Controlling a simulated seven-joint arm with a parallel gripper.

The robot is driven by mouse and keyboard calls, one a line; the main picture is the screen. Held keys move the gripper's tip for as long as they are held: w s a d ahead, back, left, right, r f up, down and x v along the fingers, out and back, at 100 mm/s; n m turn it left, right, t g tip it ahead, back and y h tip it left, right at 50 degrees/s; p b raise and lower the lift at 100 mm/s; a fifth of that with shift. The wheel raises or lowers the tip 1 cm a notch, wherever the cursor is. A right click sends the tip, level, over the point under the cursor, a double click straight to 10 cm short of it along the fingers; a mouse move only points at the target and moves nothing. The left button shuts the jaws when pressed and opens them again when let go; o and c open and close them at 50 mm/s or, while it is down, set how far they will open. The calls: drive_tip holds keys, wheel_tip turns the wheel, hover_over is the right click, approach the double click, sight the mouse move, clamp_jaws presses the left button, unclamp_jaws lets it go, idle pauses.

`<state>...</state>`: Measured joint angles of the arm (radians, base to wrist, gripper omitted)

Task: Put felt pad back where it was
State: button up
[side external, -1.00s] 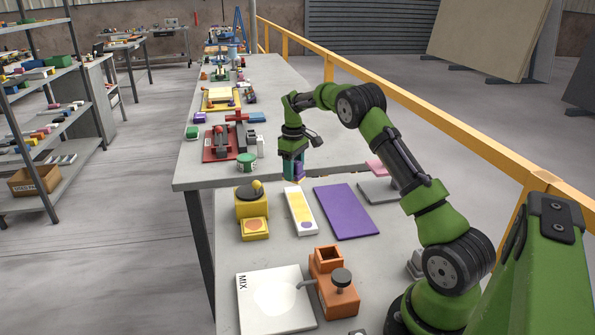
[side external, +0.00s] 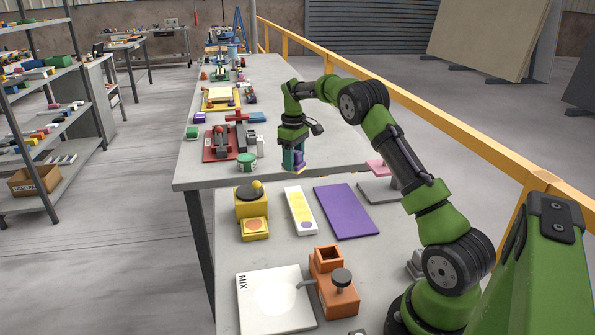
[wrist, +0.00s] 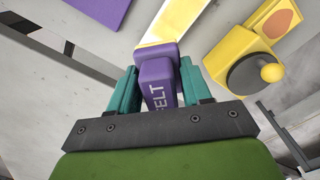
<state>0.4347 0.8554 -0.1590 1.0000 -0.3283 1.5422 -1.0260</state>
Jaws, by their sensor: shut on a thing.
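The felt pad (wrist: 160,88) is a purple block with "FELT" on its side, held between the two teal fingers of my gripper (wrist: 158,78) in the wrist view. In the side view, my gripper (side external: 293,160) points down with the purple felt pad (side external: 299,160) partly hidden by the fingers. It is over the near end of the far table, beyond the white board. The white board (side external: 291,191) carries a yellow strip with faint purple marks. Whether the pad's underside touches anything is hidden.
A purple mat (side external: 346,211) lies right of the board. A yellow device (side external: 252,205) with a knob stands left. A green tin (side external: 246,162) and a red fixture (side external: 221,143) are left of my gripper. An orange block device (side external: 333,285) and a white MIX plate (side external: 262,318) are nearer.

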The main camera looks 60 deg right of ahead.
wheel_tip(320, 180, up, 5)
drive_tip(key=shift+r, duration=0.1)
drive_tip(key=a+n, duration=0.4)
drive_tip(key=a, duration=0.9)
drive_tip(key=n, duration=0.5)
hover_over(259, 256)
wheel_tip(259, 256, down, 10)
drive_tip(key=shift+a+f, duration=0.1)
drive_tip(key=shift+f, duration=2.45)
drive_tip(key=shift+f, duration=0.1)
drive_tip(key=o, duration=0.9)
drive_tip(key=shift+o, duration=0.2)
